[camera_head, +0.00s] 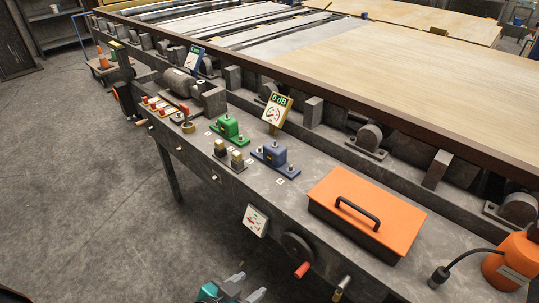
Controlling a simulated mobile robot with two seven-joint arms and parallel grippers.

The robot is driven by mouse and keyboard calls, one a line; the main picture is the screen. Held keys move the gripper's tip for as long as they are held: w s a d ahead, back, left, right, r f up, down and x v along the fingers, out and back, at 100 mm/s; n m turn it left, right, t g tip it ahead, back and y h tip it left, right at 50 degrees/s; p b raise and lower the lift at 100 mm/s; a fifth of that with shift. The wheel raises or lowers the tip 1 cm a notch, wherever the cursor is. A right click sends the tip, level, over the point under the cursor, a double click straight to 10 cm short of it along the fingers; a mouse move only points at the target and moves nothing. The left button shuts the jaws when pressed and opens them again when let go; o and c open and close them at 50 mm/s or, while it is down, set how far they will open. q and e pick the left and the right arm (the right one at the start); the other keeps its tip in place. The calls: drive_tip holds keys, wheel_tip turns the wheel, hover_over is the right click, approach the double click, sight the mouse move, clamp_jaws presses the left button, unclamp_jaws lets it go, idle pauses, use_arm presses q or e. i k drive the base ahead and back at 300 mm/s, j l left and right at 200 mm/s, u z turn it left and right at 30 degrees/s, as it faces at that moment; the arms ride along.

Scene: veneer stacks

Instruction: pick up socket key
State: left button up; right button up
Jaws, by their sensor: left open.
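I cannot pick out a socket key with certainty. A small rod with a metallic end (341,287) sticks out at the bench's front edge, right of a black handwheel with a red handle (297,250). It is too small to name for sure. My left gripper (248,285) shows at the bottom edge, a teal body with two grey fingers. It is open, with nothing seen between the fingers, in front of and below the bench's front edge. My right gripper is not in view.
The grey bench (290,205) carries an orange box with a black handle (367,212), a green fixture (229,129), a blue fixture (275,155) and small brass-topped posts (236,157). An orange device (510,262) with a black cable stands at right.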

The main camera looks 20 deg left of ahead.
sight(184, 109)
drive_tip(key=i+j+u, duration=0.1)
drive_tip(key=u, duration=1.25)
drive_tip(key=i+j+z, duration=0.1)
drive_tip(key=i+j, duration=0.15)
drive_tip(key=i+j+z, duration=0.1)
drive_tip(key=i+j, duration=0.15)
drive_tip(key=i+j+z, duration=0.15)
drive_tip(key=j, duration=0.25)
drive_tip(key=i+j+z, duration=0.1)
drive_tip(key=i+j, duration=0.2)
drive_tip(key=i+j+z, duration=0.1)
drive_tip(key=j, duration=0.35)
drive_tip(key=i+j+z, duration=0.1)
drive_tip(key=i+j, duration=0.2)
drive_tip(key=i+j+z, duration=0.1)
drive_tip(key=j, duration=0.35)
drive_tip(key=i+z, duration=0.1)
drive_tip(key=i, duration=0.4)
